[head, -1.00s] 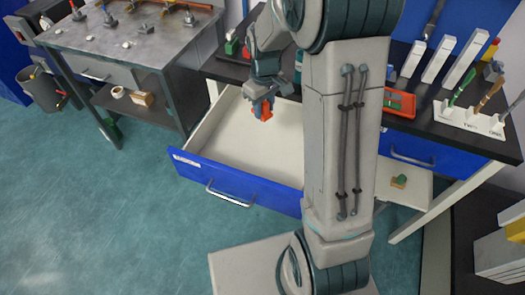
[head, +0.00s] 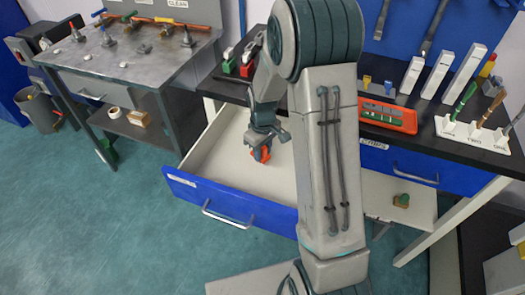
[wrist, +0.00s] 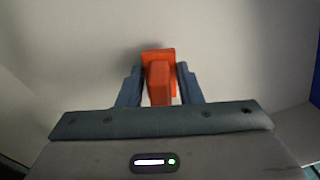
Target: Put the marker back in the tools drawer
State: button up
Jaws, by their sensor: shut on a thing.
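My gripper (head: 262,150) is low inside the open blue-fronted drawer (head: 215,197), which has a pale, otherwise bare interior. In the wrist view, the two grey fingers (wrist: 160,88) are shut on a blocky orange piece, apparently the marker (wrist: 158,75). The orange marker also shows below the fingers in the head view (head: 262,155). I cannot tell whether it touches the drawer floor. The label on the drawer front is too small to read. My arm hides the drawer's right part.
A black-topped bench (head: 430,125) stands above the drawer, with an orange tray (head: 388,117), white blocks and a rack of tools (head: 470,130). A closed blue drawer (head: 400,165) is at right. A metal table (head: 130,60) stands left. Drawer floor around my gripper is clear.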

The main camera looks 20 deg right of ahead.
jog(key=shift+f, duration=0.1)
jog(key=shift+f, duration=0.15)
jog(key=o, duration=1)
notch_tip(320, 180, up, 11)
jog(key=shift+r+p, duration=0.1)
jog(key=shift+p, duration=0.45)
jog(key=shift+s+r, duration=0.15)
jog(key=shift+r, duration=0.5)
jog(key=s+r+m, duration=0.2)
jog(key=s, duration=0.4)
jog(key=s+r+m+t, duration=0.1)
jog(key=s+r+m, duration=0.1)
jog(key=s, duration=0.5)
jog(key=s+a+r+m+t, duration=0.1)
jog(key=s+r+m, duration=0.1)
jog(key=s, duration=0.5)
jog(key=shift+s+r, duration=0.25)
jog(key=shift+r, duration=0.45)
